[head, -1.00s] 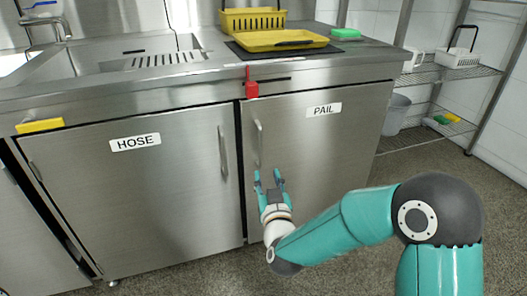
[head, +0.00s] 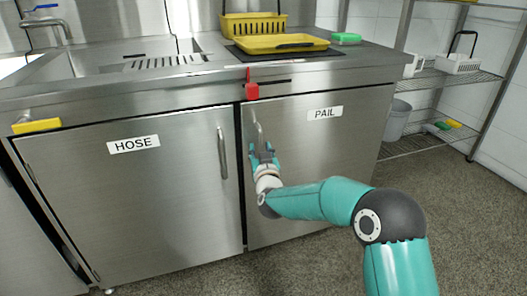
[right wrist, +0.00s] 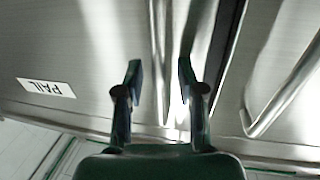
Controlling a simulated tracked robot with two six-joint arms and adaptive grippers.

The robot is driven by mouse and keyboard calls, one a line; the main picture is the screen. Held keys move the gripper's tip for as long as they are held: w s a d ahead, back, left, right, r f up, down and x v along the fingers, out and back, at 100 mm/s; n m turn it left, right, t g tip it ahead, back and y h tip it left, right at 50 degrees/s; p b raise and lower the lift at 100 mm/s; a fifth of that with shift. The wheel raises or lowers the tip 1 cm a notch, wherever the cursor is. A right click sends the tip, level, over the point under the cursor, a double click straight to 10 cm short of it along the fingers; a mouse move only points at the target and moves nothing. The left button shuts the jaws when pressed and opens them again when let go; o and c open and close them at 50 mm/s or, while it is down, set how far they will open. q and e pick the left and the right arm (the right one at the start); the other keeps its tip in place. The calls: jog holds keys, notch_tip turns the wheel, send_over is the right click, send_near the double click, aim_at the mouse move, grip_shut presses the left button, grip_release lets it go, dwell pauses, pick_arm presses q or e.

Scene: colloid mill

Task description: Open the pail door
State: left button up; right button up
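The steel pail door (head: 320,170), labelled PAIL, is shut at the right of the cabinet in the head view. Its upright bar handle (head: 258,130) is near the door's left edge. My right gripper (head: 263,152) is at the lower part of this handle, partly hiding it. In the right wrist view, the picture is upside down; the two fingers (right wrist: 160,75) are apart, and the handle (right wrist: 158,50) shows between them. I cannot tell whether they touch it. A red piece (head: 251,91) hangs above the door's left corner. My left gripper is not in view.
The HOSE door (head: 130,210) with its own handle (head: 222,152) is left of the pail door. A yellow tray (head: 282,43) lies on the counter. A wire shelf (head: 430,138) with a grey bucket (head: 396,120) stands at the right. The floor before the doors is clear.

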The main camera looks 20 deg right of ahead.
grip_shut()
dwell(0.3)
